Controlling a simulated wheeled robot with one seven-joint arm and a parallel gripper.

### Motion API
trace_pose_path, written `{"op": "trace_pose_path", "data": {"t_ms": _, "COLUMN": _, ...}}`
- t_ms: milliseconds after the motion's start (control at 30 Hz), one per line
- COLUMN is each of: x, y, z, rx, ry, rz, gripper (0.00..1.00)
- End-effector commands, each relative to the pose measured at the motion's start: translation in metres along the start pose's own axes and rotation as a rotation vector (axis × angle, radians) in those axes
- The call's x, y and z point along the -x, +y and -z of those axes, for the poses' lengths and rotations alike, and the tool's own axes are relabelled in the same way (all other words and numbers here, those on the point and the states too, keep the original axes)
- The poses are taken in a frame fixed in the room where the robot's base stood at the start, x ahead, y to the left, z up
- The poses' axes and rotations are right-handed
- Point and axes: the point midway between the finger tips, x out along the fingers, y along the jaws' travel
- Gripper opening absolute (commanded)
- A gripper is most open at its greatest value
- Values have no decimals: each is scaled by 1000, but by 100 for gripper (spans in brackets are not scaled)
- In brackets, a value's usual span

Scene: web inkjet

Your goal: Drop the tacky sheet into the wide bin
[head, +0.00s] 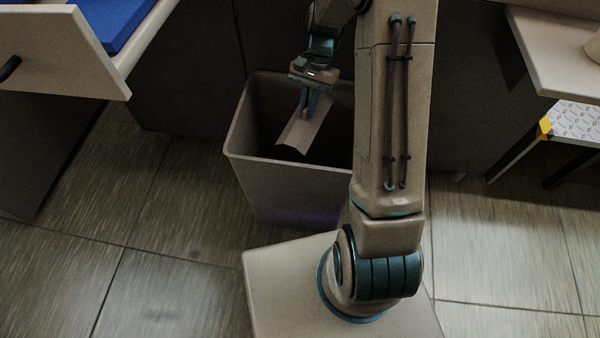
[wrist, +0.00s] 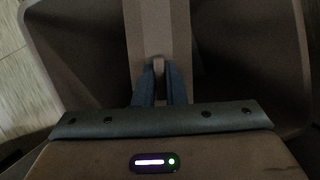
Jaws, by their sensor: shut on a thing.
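The tacky sheet (head: 296,136) is a thin, brownish, creased strip. My gripper (head: 308,108) is shut on one end of it, and the sheet hangs out from the fingers over the mouth of the wide bin (head: 290,167). The bin is a tall, open, brown-grey container with a dark inside. In the wrist view the sheet (wrist: 158,35) runs up and away between the fingertips (wrist: 158,72), with the bin's walls on both sides. My arm hides the bin's right part. The bin's floor is hidden in shadow.
An open drawer (head: 65,45) with a blue thing (head: 118,25) in it juts in at the upper left. A shelf or counter edge (head: 560,50) and a patterned surface (head: 582,120) stand at the right. The tiled floor (head: 130,230) left of the bin is clear.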

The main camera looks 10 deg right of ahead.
Motion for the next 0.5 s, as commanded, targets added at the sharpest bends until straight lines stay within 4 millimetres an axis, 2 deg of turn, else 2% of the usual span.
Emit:
{"op": "trace_pose_path", "data": {"t_ms": 200, "x": 0, "y": 0, "z": 0, "rx": 0, "ry": 0, "rz": 0, "gripper": 0}}
{"op": "trace_pose_path", "data": {"t_ms": 233, "x": 0, "y": 0, "z": 0, "rx": 0, "ry": 0, "rz": 0, "gripper": 13}}
{"op": "trace_pose_path", "data": {"t_ms": 300, "x": 0, "y": 0, "z": 0, "rx": 0, "ry": 0, "rz": 0, "gripper": 32}}
{"op": "trace_pose_path", "data": {"t_ms": 333, "x": 0, "y": 0, "z": 0, "rx": 0, "ry": 0, "rz": 0, "gripper": 36}}
{"op": "trace_pose_path", "data": {"t_ms": 500, "x": 0, "y": 0, "z": 0, "rx": 0, "ry": 0, "rz": 0, "gripper": 36}}
